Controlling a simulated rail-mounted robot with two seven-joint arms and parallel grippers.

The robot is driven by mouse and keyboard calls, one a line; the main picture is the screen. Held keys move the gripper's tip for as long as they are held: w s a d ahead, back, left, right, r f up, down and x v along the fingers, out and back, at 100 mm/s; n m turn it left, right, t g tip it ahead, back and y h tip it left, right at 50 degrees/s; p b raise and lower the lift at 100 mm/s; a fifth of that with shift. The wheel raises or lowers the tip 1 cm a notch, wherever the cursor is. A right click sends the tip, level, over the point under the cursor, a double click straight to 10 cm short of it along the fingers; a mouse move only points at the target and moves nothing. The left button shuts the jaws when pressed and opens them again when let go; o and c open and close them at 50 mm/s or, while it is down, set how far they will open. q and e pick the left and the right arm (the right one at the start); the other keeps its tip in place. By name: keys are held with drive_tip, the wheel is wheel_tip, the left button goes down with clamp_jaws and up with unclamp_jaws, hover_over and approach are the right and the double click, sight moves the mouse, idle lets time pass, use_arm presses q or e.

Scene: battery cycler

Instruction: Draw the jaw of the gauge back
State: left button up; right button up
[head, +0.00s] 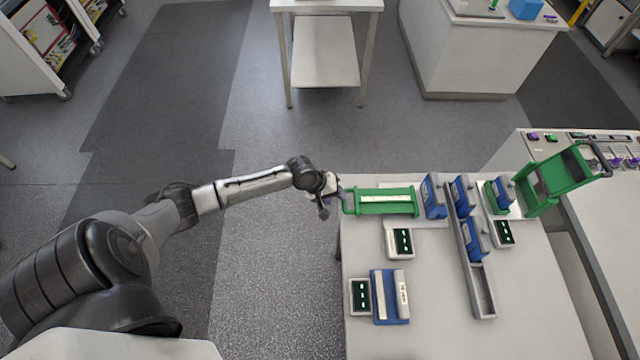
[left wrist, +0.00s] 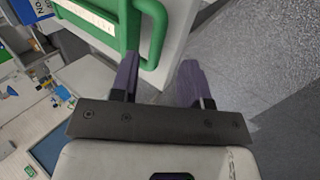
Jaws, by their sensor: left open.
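A long green frame with a pale printed strip, which looks like the gauge (head: 384,208), lies at the far left corner of the white table. Its green handle (left wrist: 158,38) shows at the top of the left wrist view, at its left end. My left gripper (head: 337,194) is at that end of the gauge, over the table's left edge. In the left wrist view my left gripper (left wrist: 158,82) is open, with one purple finger each side of the handle's line. I cannot tell whether a finger touches the handle. My right gripper is not in view.
Blue units (head: 434,197) stand just right of the gauge, beside a long grey rail (head: 483,290). Small display boxes (head: 401,242) and a larger blue block (head: 388,300) sit nearer. A green stand (head: 552,180) is at the right. The floor left of the table is clear.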

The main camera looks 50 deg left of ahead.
use_arm(q)
drive_tip(key=v, duration=1)
drive_tip(key=shift+r, duration=0.15)
